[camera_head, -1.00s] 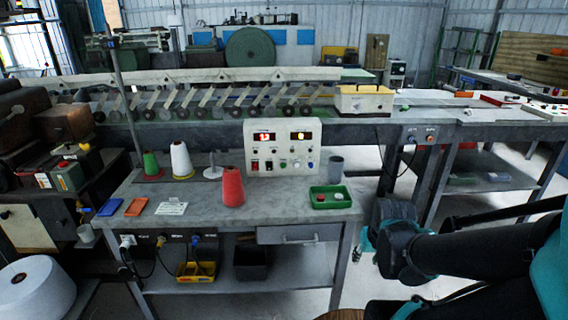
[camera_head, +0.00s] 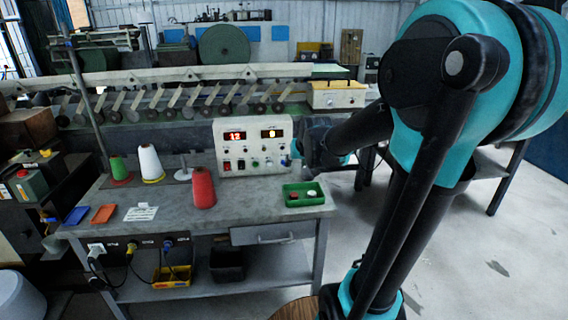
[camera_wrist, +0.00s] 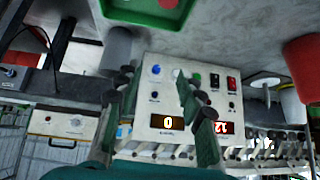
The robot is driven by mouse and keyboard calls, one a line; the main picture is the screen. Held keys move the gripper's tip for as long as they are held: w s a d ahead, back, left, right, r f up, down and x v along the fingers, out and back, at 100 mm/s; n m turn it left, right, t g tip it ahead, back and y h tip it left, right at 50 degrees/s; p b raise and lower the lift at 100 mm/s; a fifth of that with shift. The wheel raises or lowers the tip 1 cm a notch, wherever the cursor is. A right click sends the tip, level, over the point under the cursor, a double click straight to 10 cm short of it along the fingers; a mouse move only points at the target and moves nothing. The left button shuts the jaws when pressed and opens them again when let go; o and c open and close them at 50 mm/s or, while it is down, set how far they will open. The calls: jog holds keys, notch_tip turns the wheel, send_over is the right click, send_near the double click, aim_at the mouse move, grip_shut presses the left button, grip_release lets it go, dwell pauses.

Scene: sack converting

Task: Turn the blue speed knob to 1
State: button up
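The white control panel (camera_head: 252,147) stands on the grey bench. Its blue knob (camera_head: 285,162) is at the lower right, close to my gripper (camera_head: 300,150). In the wrist view the panel is upside down. The blue knob (camera_wrist: 156,69) shows there between and beyond my gripper's two dark fingers (camera_wrist: 162,115), which are spread apart and empty. The fingers appear apart from the knob. The right display (camera_head: 271,133) reads 0 and the left display (camera_head: 234,136) shows red digits like 12. The knob's pointer and scale are too small to read.
A green tray (camera_head: 303,203) with a red and a white piece stands in front of the panel's right side. A grey cup (camera_wrist: 116,48) is beside the panel. A red cone (camera_head: 202,188) stands in front, left of the panel.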

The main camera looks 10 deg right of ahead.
send_near(284, 163)
jog(key=shift+t, duration=0.4)
jog(key=x, duration=0.8)
jog(key=shift+s+f, duration=0.25)
jog(key=shift+s, duration=0.05)
grip_shut()
